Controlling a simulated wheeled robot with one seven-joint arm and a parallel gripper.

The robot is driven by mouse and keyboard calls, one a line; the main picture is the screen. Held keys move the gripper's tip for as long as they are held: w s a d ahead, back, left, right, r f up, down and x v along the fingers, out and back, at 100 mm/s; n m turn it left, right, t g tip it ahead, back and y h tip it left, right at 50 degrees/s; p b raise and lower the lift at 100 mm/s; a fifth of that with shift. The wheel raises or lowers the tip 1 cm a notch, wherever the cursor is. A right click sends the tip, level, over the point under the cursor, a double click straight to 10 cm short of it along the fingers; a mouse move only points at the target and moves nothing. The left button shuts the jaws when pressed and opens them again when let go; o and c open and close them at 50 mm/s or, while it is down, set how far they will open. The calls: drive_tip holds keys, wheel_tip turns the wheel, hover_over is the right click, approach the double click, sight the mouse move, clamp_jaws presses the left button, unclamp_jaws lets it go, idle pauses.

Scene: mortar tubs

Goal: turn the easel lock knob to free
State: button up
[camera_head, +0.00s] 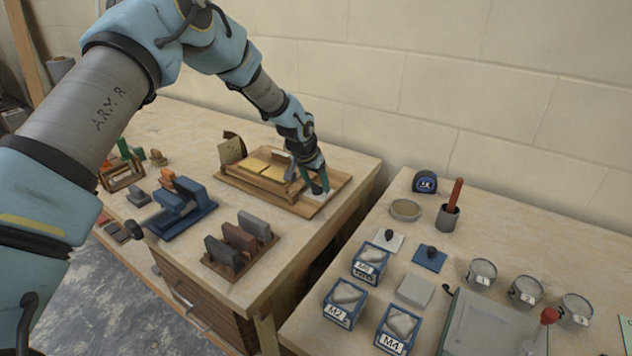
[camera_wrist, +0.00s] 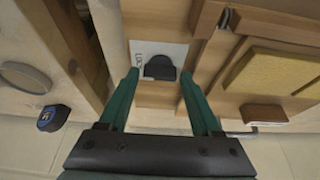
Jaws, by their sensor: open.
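The wooden easel (camera_head: 308,208) lies on the left bench with yellow panels on it. In the wrist view, the dark lock knob (camera_wrist: 160,68) sits on a white label plate (camera_wrist: 143,50) with partly legible lettering starting "LO". My gripper (camera_wrist: 160,80) is open, with one green finger on each side of the knob and visible gaps between. Whether the fingertips reach the knob's depth is unclear. In the head view my gripper (camera_head: 321,184) is at the easel's right end, and it hides the knob there.
A yellow panel (camera_wrist: 265,72) and wooden rails flank the knob. A gap separates this bench from the right bench (camera_head: 500,225), which holds a tape measure (camera_head: 425,182) and several tubs.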

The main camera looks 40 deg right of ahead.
clamp_jaws()
idle(0.4)
